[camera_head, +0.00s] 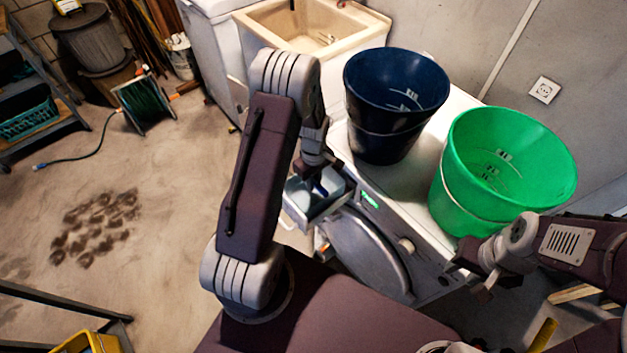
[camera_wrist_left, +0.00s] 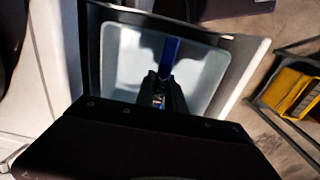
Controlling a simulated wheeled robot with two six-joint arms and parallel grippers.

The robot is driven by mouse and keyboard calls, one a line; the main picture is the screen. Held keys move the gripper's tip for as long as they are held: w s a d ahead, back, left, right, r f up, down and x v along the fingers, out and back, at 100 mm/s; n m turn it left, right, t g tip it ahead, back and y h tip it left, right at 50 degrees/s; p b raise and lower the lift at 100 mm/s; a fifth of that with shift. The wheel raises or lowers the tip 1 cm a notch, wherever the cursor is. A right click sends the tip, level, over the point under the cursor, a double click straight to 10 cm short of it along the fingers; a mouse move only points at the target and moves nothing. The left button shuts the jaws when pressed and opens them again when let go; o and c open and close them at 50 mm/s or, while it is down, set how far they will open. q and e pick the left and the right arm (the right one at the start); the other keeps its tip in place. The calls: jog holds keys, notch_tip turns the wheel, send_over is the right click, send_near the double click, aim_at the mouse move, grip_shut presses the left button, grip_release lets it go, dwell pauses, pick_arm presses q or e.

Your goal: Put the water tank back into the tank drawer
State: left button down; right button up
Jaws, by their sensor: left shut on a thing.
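The water tank (camera_head: 336,182) is a pale translucent box with a blue handle. It sits within the pulled-out tank drawer (camera_head: 296,213) at the front of the white machine. My left gripper (camera_head: 322,178) is above it, shut on the blue handle. In the left wrist view the tank (camera_wrist_left: 120,62) lies inside the drawer's rim (camera_wrist_left: 246,68), and the gripper (camera_wrist_left: 167,85) meets the handle (camera_wrist_left: 170,55). Whether the tank rests on the drawer floor is hidden. My right gripper (camera_head: 474,276) is empty beside the machine's right front, its fingers apart.
A dark blue bucket (camera_head: 390,125) and a green bucket (camera_head: 470,190) stand on the machine's top (camera_head: 405,190). The round door (camera_head: 365,255) is below the drawer. A sink (camera_head: 300,30) is behind. The floor at left is mostly clear.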

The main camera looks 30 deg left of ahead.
pick_arm(q)
jog(key=shift+w+d+f, duration=0.15)
jog(key=shift+w+f, duration=0.05)
jog(key=shift+w, duration=0.1)
dwell(0.4)
jog(key=c, duration=1.3)
grip_release()
notch_tip(320, 180, up, 10)
jog(key=p, duration=0.9)
